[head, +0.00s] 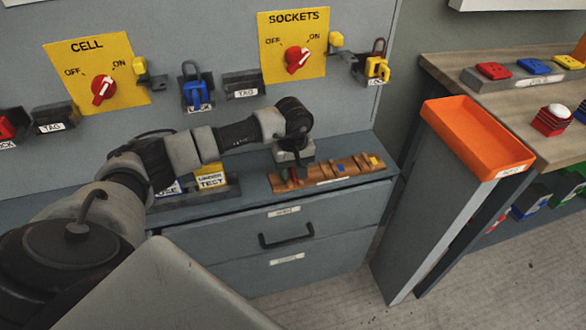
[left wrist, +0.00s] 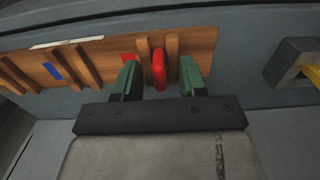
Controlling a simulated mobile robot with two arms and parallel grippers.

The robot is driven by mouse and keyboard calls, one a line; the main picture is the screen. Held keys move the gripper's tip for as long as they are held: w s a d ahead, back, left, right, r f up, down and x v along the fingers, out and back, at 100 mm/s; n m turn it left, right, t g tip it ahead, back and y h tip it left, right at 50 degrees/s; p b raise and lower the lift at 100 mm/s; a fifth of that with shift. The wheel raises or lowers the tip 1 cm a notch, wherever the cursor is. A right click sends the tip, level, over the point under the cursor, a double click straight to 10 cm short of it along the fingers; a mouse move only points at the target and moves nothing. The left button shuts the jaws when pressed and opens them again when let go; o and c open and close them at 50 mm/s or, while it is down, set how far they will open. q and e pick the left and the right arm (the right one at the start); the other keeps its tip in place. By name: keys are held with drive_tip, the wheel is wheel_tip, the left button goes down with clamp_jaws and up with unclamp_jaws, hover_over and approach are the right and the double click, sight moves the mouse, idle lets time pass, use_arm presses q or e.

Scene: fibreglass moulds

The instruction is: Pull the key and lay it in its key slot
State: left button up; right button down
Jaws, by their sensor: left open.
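A wooden rack (head: 357,169) with raised dividers and coloured marks lies on the grey cabinet top. It also shows in the left wrist view (left wrist: 90,62). A slim red piece (left wrist: 158,69), which looks like the key, is at the rack between two dividers, beside a red mark (left wrist: 130,59). My left gripper (head: 293,172) is over the rack's left end. In the left wrist view, its green fingers (left wrist: 160,80) are open, one on each side of the red piece, with gaps visible. The head view mostly hides the red piece behind the gripper. My right gripper is not in view.
The yellow CELL panel (head: 75,62) and SOCKETS panel (head: 312,75) have red rotary switches. A blue padlock (head: 196,92) hangs between them. A yellow UNDER TEST sign (head: 210,178) stands left of the rack. An empty orange tray (head: 470,130) is at right.

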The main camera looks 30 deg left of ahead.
use_arm(q)
drive_tip(key=shift+r, duration=0.35)
wheel_tip(320, 180, up, 9)
drive_tip(key=shift+f, duration=0.1)
drive_tip(key=shift+r, duration=0.65)
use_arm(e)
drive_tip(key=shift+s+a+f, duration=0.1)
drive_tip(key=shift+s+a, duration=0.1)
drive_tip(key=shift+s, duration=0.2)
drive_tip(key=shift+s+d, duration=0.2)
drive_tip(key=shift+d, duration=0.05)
